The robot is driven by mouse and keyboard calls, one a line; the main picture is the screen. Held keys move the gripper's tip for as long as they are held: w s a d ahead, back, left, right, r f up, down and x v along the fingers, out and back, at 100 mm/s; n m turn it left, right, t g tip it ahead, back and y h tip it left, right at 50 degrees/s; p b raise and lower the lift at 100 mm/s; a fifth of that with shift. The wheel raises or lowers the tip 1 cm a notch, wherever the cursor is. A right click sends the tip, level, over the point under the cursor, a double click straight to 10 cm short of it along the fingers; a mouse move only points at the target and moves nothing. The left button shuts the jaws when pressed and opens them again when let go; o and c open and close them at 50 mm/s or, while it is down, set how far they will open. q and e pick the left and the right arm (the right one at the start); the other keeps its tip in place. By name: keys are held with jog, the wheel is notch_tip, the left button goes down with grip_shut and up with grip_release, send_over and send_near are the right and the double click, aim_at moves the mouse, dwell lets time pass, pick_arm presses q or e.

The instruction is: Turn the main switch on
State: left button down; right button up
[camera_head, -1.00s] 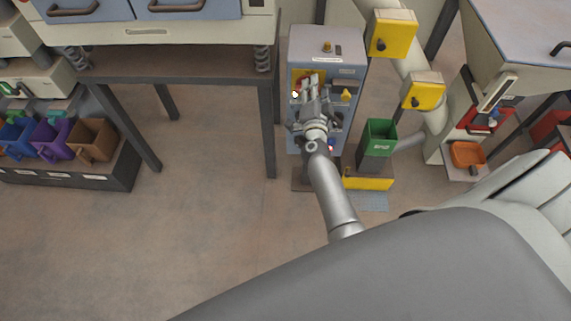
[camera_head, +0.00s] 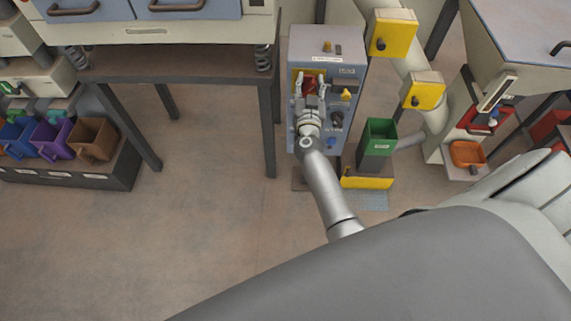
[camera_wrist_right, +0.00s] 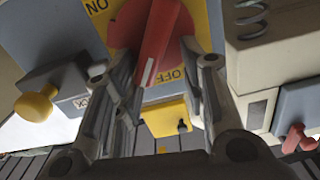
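The main switch is a red rotary handle (camera_head: 309,88) on a yellow plate at the upper left of the grey-blue control cabinet. In the right wrist view the red handle (camera_wrist_right: 152,45) has a white line along it. The yellow plate (camera_wrist_right: 205,22) reads ON at upper left and OFF at lower right; the line's lower end lies near OFF. My right gripper (camera_head: 311,80) is at the cabinet front. In the wrist view its fingers (camera_wrist_right: 157,70) are apart, one each side of the handle; firm contact cannot be told. My left gripper is not in view.
The cabinet (camera_head: 348,60) also carries a yellow knob (camera_head: 346,94) and a black knob (camera_head: 337,118). A green bin (camera_head: 379,137) stands to its right. A table leg (camera_head: 268,130) stands close on its left. Open floor (camera_head: 210,210) lies in front.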

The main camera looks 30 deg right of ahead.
jog(key=shift+w+a+n, duration=0.1)
jog(key=shift+n, duration=0.3)
jog(key=shift+s+a+r, duration=0.1)
jog(key=shift+s+a, duration=0.15)
jog(key=p+v, duration=0.4)
jog(key=v, duration=0.6)
jog(key=s+a+f+n+g+y+b, duration=0.1)
jog(key=s+a+f+n+y, duration=0.1)
jog(key=f, duration=0.7)
jog(key=s+a+f+n+g+y+b, duration=0.1)
jog(key=s+a+f+y, duration=0.3)
jog(key=f, duration=0.6)
jog(key=s+a+f+n+g+y+b, duration=0.1)
jog(key=s+a+f+n+g+y, duration=0.1)
jog(key=a+f, duration=0.4)
jog(key=shift+s+a+f+n+y, duration=0.3)
jog(key=shift+s+f+n+y, duration=0.3)
jog(key=shift+s+f+n, duration=1.15)
jog(key=shift+w+f+m, duration=0.35)
jog(key=shift+f+m, duration=0.15)
jog(key=shift+m, duration=0.25)
